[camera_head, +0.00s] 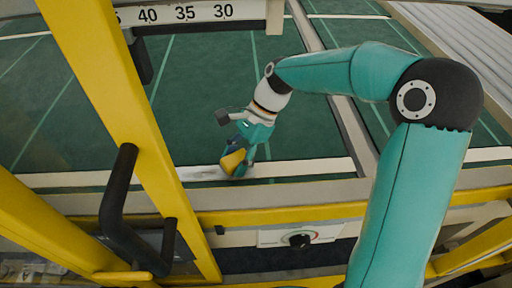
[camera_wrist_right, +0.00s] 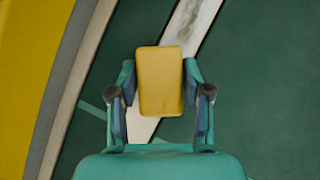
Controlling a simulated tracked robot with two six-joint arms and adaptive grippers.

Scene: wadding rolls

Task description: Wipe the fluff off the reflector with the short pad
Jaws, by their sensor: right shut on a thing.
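The short pad is a yellow block (camera_head: 231,162), also seen in the wrist view (camera_wrist_right: 160,80). My right gripper (camera_head: 242,155) is shut on it, with one finger on each side of the pad in the wrist view (camera_wrist_right: 160,97). The reflector appears as a long pale strip (camera_head: 310,168) across the green surface; in the wrist view it runs diagonally behind the pad (camera_wrist_right: 142,128). Greyish fluff (camera_head: 204,172) lies on the strip just left of the pad, and shows beyond the pad's top edge (camera_wrist_right: 190,20). I cannot tell whether the pad touches the strip. My left gripper is out of view.
A yellow post (camera_head: 110,90) with a black handle (camera_head: 120,215) stands left of my right gripper. A yellow rail (camera_head: 300,213) and a panel with a black knob (camera_head: 299,240) lie in front. A numbered scale (camera_head: 185,13) crosses the back. Green surface (camera_head: 200,80) is mostly clear.

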